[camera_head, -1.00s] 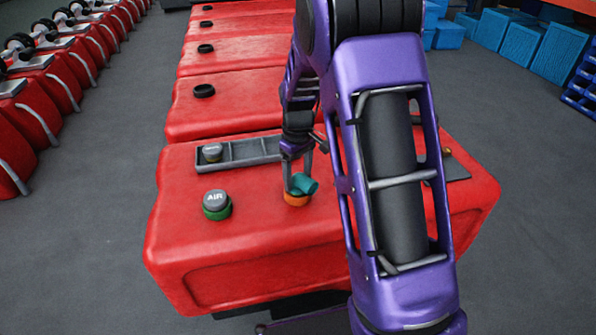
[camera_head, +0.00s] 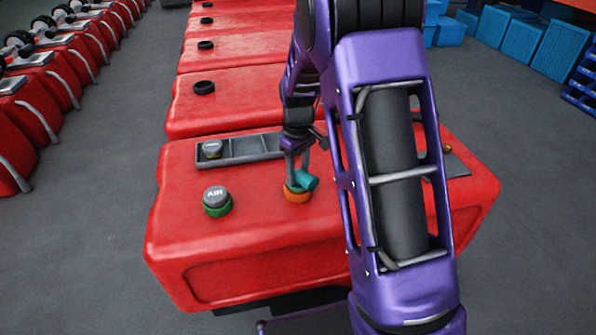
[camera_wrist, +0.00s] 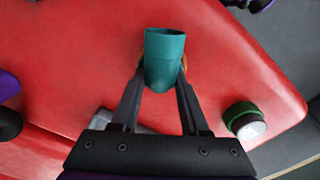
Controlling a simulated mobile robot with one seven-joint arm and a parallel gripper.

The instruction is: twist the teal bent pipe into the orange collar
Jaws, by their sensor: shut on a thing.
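The teal bent pipe (camera_head: 306,181) is at the orange collar (camera_head: 297,194) on top of the nearest red tank, with its open end pointing right in the head view. My gripper (camera_head: 297,170) is shut on the pipe from above. In the wrist view the pipe (camera_wrist: 164,62) stands between the two fingers (camera_wrist: 162,88), its open mouth toward the top of the picture. Only a sliver of the orange collar (camera_wrist: 185,62) shows behind the pipe there. How deep the pipe sits in the collar is hidden.
A grey cap marked AIR (camera_head: 215,195) sits on a green collar (camera_head: 218,209) to the left. A grey compartment tray (camera_head: 252,149) lies behind, with a grey cap (camera_head: 212,149) in its left compartment. More red tanks (camera_head: 222,101) line up behind.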

